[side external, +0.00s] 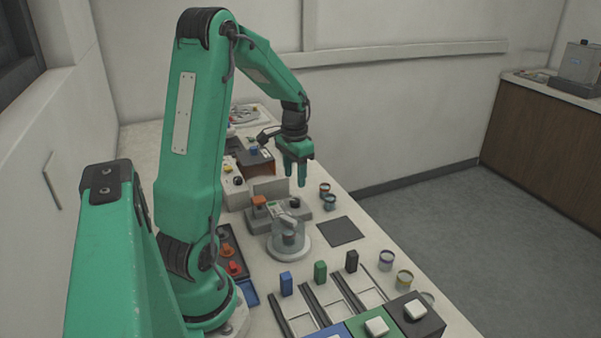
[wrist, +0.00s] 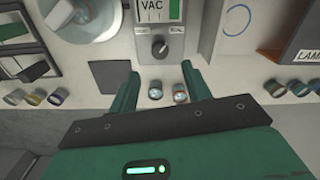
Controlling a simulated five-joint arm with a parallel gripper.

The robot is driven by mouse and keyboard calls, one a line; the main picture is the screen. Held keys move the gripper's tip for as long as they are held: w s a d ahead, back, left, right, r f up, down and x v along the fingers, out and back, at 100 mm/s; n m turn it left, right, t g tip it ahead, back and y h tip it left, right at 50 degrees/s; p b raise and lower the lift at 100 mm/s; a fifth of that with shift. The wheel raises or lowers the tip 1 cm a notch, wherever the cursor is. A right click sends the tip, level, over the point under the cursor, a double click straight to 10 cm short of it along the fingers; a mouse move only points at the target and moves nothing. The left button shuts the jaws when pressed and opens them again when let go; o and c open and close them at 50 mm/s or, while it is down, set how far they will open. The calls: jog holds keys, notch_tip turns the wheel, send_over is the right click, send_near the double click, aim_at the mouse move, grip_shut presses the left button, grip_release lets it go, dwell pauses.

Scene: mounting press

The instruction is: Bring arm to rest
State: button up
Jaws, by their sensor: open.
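My gripper (side external: 298,174) hangs from my green arm above the bench, pointing down, past the mounting equipment in the side view. In the wrist view my gripper (wrist: 160,82) shows two green fingers spread apart, with nothing held between them. Two small cups (wrist: 168,94) show between and below the fingers in that view. They seem to be the two small cups (side external: 327,196) near the bench edge in the side view. A grey unit with a black knob and a VAC label (wrist: 158,30) lies just beyond the fingertips.
A clear-domed round device (side external: 289,238), a dark square mat (side external: 340,231) and slotted tracks with blue, green and black blocks (side external: 320,272) are on the white bench. More small cups (side external: 386,260) stand along its right edge. An orange-sided box (wrist: 290,40) is at the wrist view's right.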

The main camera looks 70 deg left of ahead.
jog(key=shift+d+r, duration=0.1)
jog(key=s+d+r+t, duration=0.2)
jog(key=d+r, duration=0.2)
jog(key=d, duration=0.4)
jog(key=s+d+r+m+t, duration=0.1)
jog(key=s+d+r, duration=0.2)
jog(key=d, duration=0.6)
jog(key=s+d+r+m+t, duration=0.1)
jog(key=s+d+r+t, duration=0.1)
jog(key=d+r, duration=0.4)
jog(key=s+d, duration=0.1)
jog(key=d, duration=0.2)
jog(key=shift+d+r+t, duration=0.15)
jog(key=shift+d+t, duration=0.1)
jog(key=shift+t, duration=0.05)
